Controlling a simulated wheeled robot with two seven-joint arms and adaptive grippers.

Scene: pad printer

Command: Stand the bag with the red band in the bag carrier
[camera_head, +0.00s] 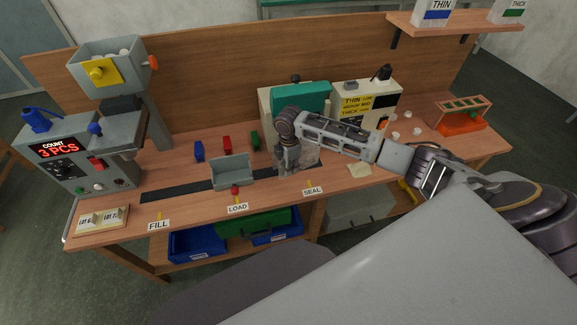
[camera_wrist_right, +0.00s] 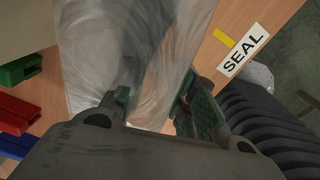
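The grey bag carrier (camera_head: 232,178) stands on the dark track by the LOAD label. A clear, crinkled bag (camera_head: 309,156) is at my right gripper near the SEAL label; it also shows in the right wrist view (camera_wrist_right: 175,45). No red band shows on the visible part of it. My right gripper (camera_head: 287,168) points down, to the right of the carrier. In the right wrist view its two fingers (camera_wrist_right: 162,108) are apart, with bag film between them. I cannot tell whether they grip it. My left gripper is out of view.
Blue (camera_head: 199,151), red (camera_head: 227,145) and green (camera_head: 255,140) blocks stand behind the carrier. A teal-topped machine (camera_head: 300,100) stands behind my right gripper. A filler with a hopper (camera_head: 108,65) is at left. An orange rack (camera_head: 462,117) is at right. The track (camera_head: 175,190) left of the carrier is clear.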

